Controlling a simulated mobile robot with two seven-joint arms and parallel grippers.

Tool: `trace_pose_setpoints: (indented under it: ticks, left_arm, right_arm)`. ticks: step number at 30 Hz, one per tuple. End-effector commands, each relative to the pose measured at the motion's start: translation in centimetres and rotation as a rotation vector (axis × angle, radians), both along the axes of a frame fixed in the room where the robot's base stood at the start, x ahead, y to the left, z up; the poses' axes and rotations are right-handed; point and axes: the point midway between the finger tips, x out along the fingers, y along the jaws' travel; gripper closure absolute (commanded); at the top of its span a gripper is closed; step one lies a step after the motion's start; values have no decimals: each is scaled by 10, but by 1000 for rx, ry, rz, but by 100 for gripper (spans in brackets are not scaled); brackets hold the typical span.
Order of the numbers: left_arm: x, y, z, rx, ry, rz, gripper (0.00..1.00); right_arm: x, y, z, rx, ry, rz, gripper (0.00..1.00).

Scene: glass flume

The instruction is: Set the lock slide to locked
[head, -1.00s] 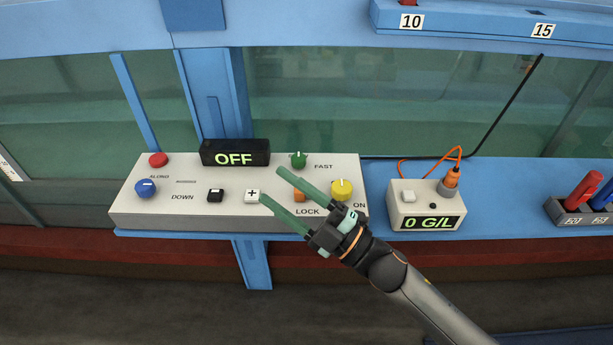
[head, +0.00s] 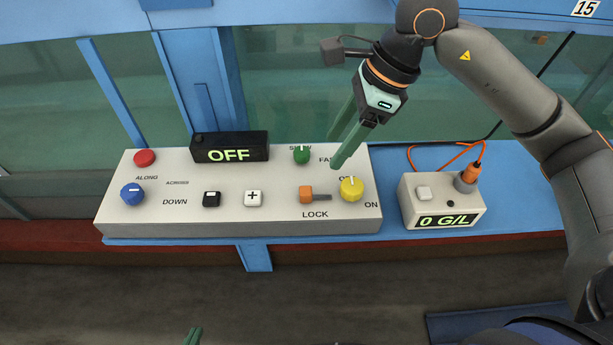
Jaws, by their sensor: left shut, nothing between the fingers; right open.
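My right gripper (head: 336,152) is open and empty. It hangs above the panel, up and to the right of the orange knob, its green fingers pointing down and leftward. Neither finger covers the slide. Only the green fingertips of my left gripper (head: 193,337) show, at the bottom edge. They are together with nothing between them.
Beside the slide are a yellow knob (head: 352,189), a green knob (head: 302,155) and a plus button (head: 253,198). A display (head: 229,147) reads OFF. A blue knob (head: 132,194) and red button (head: 145,158) are at left. A meter (head: 441,201) reading 0 G/L stands right.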

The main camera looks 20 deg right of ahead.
Motion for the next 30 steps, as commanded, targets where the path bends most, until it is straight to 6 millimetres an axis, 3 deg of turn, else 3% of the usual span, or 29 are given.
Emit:
trace_pose_setpoints:
  ticks: [18, 24, 30]
  left_arm:
    - [-1, 0, 13, 0, 2, 1, 100]
    - [-1, 0, 14, 0, 3, 1, 100]
    - [-1, 0, 14, 0, 3, 1, 100]
  right_arm:
    - [10, 40, -98, 4, 6, 3, 40]
    - [12, 45, -112, 4, 3, 2, 40]
    - [12, 46, -113, 3, 2, 1, 40]
